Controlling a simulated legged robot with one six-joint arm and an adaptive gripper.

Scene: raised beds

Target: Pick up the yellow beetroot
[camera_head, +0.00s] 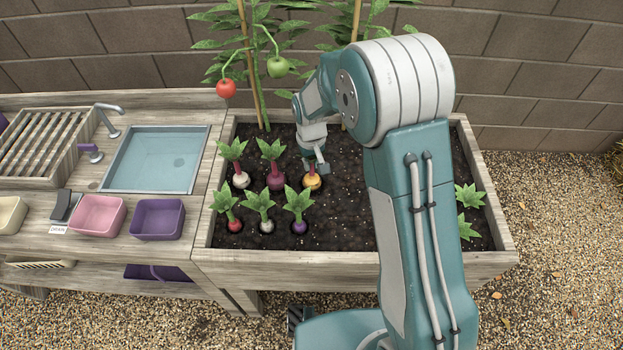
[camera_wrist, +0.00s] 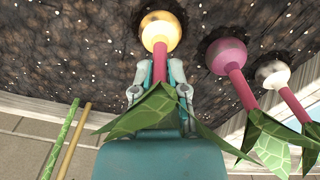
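The yellow beetroot (camera_head: 312,181) sits in the dark soil at the right end of the back row of root vegetables. In the wrist view its round golden top (camera_wrist: 161,27) shows with a pink-red stem and green leaves. My gripper (camera_head: 316,162) is low over it, pointing down. In the wrist view my gripper (camera_wrist: 158,75) has one finger on each side of the stem, just short of the golden root. The fingers look apart, with the stem between them. Whether either finger touches the stem is hard to tell.
A dark red beetroot (camera_head: 275,182) and a white one (camera_head: 241,180) stand left of it. Several more roots form the front row. Tomato plants with a red tomato (camera_head: 226,88) rise behind. A pink bin (camera_head: 98,214) and a purple bin (camera_head: 157,218) sit on the left counter.

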